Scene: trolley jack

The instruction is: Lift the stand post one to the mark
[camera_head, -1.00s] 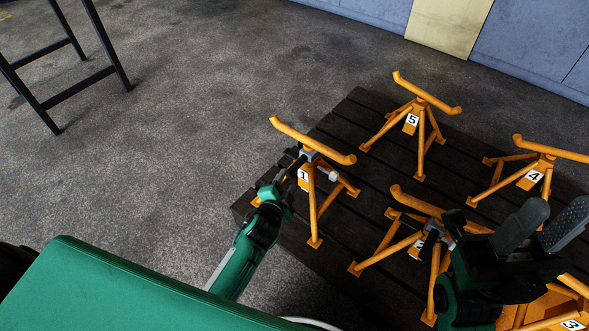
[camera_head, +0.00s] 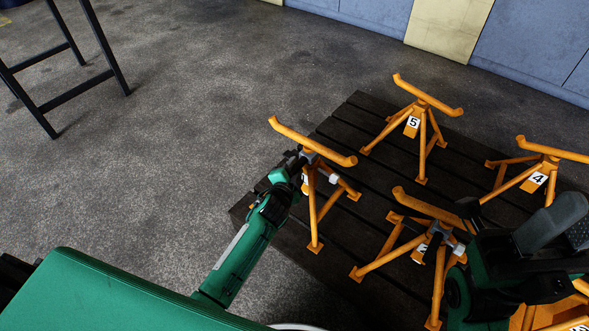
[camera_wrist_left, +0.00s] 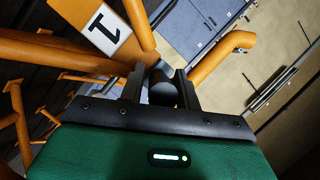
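Stand post one is an orange V-shaped head bar (camera_head: 290,133) on a short post above a three-legged orange stand (camera_head: 313,205), at the left of the dark slatted pallet. Its "1" label shows in the left wrist view (camera_wrist_left: 103,25). My left gripper (camera_head: 302,158) reaches it from the lower left, just under the head bar. In the left wrist view my gripper's fingers (camera_wrist_left: 161,88) stand close on both sides of a dark round piece, seemingly the post. No mark on the post can be made out. My right gripper (camera_head: 560,235) is at the lower right; its finger gap is unclear.
Stand five (camera_head: 412,120), stand four (camera_head: 537,178) and another stand (camera_head: 432,210) share the slatted pallet (camera_head: 355,115). Part of a stand shows at the bottom right. A black frame (camera_head: 85,88) stands at the upper left. The floor between is clear.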

